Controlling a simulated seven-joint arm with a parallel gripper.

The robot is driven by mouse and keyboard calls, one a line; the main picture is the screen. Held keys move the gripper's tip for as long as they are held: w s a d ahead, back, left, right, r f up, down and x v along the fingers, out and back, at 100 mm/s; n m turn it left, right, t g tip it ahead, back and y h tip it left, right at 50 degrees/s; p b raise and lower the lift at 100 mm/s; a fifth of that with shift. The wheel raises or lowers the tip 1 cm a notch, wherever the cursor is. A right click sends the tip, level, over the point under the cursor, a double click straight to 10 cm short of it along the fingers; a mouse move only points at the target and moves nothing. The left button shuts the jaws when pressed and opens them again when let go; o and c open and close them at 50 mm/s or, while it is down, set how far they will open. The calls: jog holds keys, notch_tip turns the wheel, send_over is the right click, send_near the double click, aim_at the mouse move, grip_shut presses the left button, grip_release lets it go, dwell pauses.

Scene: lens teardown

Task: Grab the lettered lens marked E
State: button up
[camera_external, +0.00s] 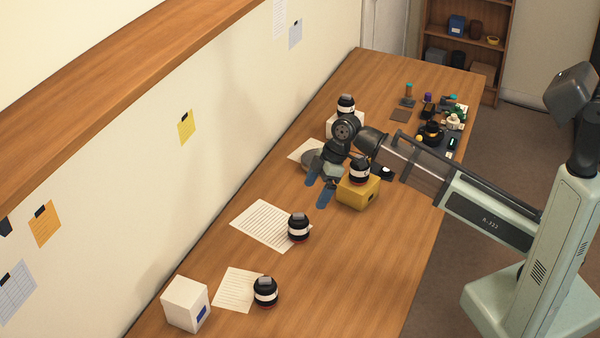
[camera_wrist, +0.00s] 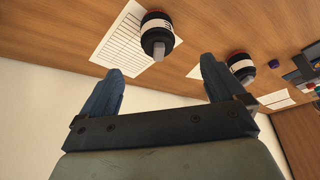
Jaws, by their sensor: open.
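Several black lenses with white bands are in the external view; no letter is readable there, so I cannot tell which is E. One lens (camera_external: 346,105) stands on a white block at the back, one (camera_external: 359,173) on a yellow block, one (camera_external: 298,229) at a paper's edge, and one (camera_external: 265,292) near the front. My gripper (camera_external: 318,186) is open and empty above the table, left of the yellow block. In the wrist view, a lens (camera_wrist: 157,34) lies beyond my gripper (camera_wrist: 161,72), its band mark unclear. Another lens (camera_wrist: 241,67) is partly behind the right finger.
The yellow block (camera_external: 357,192) stands close to my gripper. A white box (camera_external: 185,304) is at the front left. Papers (camera_external: 262,224) lie on the wooden table (camera_external: 350,265). Small cluttered items (camera_external: 432,130) fill the far right. The wall borders the left; the front right tabletop is clear.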

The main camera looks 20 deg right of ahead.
aim_at(298, 223)
jog(key=shift+w+x, duration=0.2)
jog(key=shift+x, duration=6.65)
jog(key=shift+c, duration=0.5)
jog(key=c, duration=1.4)
jog(key=shift+r, duration=0.2)
